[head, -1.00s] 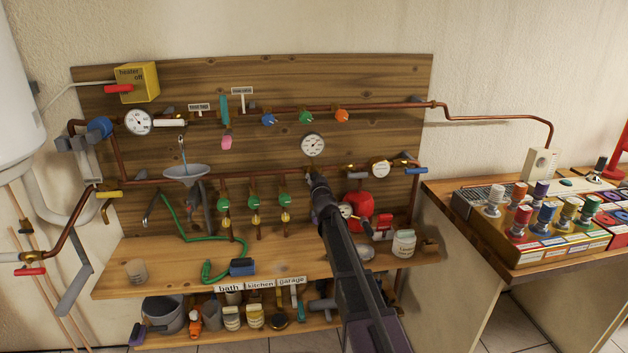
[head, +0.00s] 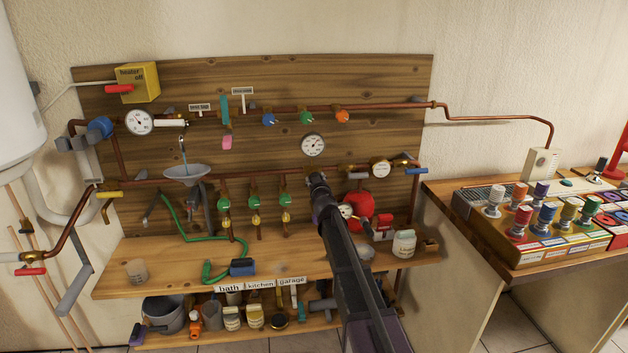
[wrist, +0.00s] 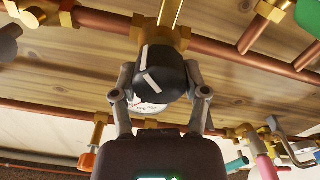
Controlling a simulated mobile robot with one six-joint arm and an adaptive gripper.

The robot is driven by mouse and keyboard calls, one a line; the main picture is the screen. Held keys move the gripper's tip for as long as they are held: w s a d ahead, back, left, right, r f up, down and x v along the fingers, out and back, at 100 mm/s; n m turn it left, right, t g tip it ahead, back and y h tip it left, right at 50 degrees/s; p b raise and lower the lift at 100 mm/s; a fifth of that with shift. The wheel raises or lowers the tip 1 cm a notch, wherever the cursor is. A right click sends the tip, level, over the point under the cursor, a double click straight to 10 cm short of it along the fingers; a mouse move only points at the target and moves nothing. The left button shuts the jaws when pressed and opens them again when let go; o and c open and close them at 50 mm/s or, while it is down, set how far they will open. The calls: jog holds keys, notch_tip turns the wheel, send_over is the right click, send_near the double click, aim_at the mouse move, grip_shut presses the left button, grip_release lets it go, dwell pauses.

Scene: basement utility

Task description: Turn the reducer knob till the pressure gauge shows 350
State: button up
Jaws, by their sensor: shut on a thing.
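The reducer knob (wrist: 160,72), black with a white mark line, sits on a brass fitting of the copper pipe in the wrist view. My gripper (wrist: 160,92) is shut on it, one finger at each side. In the head view my gripper (head: 317,182) is at the lower pipe, just below the round white pressure gauge (head: 313,145), and it hides the knob there. The gauge's dark needle shows, but its figures are too small to read. In the wrist view, a white dial partly shows behind the knob.
Valves with green handles (head: 285,201) hang left of my gripper. A red vessel (head: 360,205) and a small gauge (head: 346,211) are close on its right. The shelf (head: 150,255) below holds a green hose and a white jar (head: 404,243).

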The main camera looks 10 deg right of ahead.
jog(key=shift+w, duration=0.1)
dwell(0.4)
jog(key=o, duration=1.1)
jog(key=shift+o, duration=0.2)
jog(key=shift+s, duration=0.25)
jog(key=s, duration=1.1)
jog(key=shift+s, duration=0.35)
